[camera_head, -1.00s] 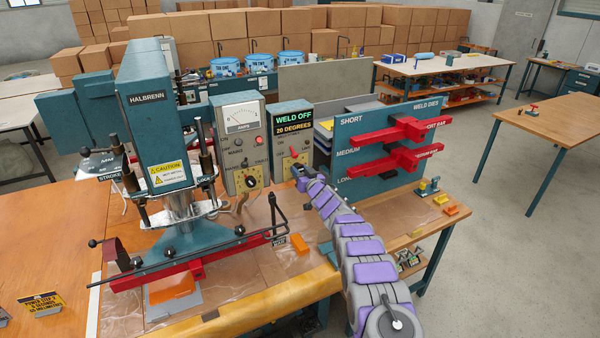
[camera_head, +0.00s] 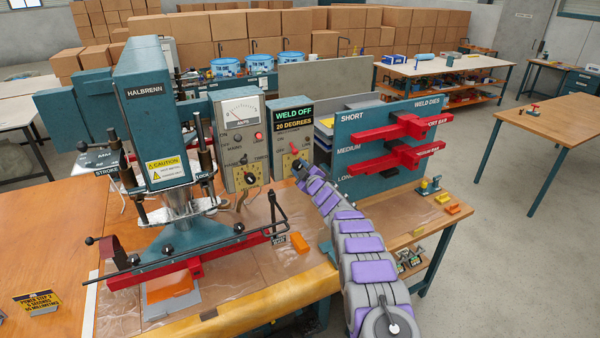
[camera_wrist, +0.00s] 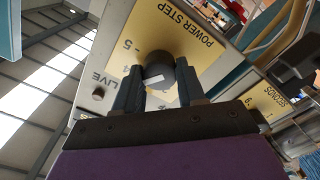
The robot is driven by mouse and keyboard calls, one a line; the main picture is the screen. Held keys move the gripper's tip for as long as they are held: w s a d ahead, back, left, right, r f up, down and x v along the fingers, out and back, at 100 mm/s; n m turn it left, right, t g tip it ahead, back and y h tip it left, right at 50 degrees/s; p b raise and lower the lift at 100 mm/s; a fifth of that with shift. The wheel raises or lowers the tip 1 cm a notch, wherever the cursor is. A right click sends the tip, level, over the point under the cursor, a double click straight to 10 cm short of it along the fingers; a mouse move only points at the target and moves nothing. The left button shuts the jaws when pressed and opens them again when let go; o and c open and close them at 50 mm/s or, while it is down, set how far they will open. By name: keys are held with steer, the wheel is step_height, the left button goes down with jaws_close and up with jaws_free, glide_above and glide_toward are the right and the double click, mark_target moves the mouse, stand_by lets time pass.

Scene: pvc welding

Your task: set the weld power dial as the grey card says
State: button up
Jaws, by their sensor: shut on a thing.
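The weld power dial is a black round knob (camera_wrist: 160,68) on a yellow POWER STEP plate (camera_wrist: 185,35) in the wrist view. My gripper (camera_wrist: 160,88) has one finger on each side of the knob and is shut on it. A pale mark shows on the knob's near side; the number it points at is unclear. A 5 and a 4 are legible at the plate's left. In the head view my gripper (camera_head: 300,170) hides the dial under the WELD OFF, 20 DEGREES display (camera_head: 293,118).
The seconds dial (camera_head: 250,178) is on the control box just left of my gripper. The welding press (camera_head: 155,120) stands further left. A rack with red bars (camera_head: 405,142) is close on the right. An orange block (camera_head: 299,243) lies on the bench in front.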

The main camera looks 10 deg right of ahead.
mark_target(299, 167)
steer(key=n+b, duration=0.1)
steer(key=n, duration=0.1)
steer(key=n+b, duration=0.1)
steer(key=n, duration=0.1)
steer(key=n+b, duration=0.2)
steer(key=shift+f+n, duration=0.3)
stand_by(0.5)
steer(key=o, duration=1.1)
steer(key=shift+r, duration=0.1)
steer(key=shift+c, duration=0.2)
steer(key=shift+s+r, duration=0.1)
steer(key=shift+s, duration=0.05)
steer(key=shift+b+v, duration=0.5)
steer(key=shift+v, duration=0.95)
steer(key=p+v, duration=0.1)
steer(key=v, duration=1.3)
steer(key=shift+s+d, duration=0.1)
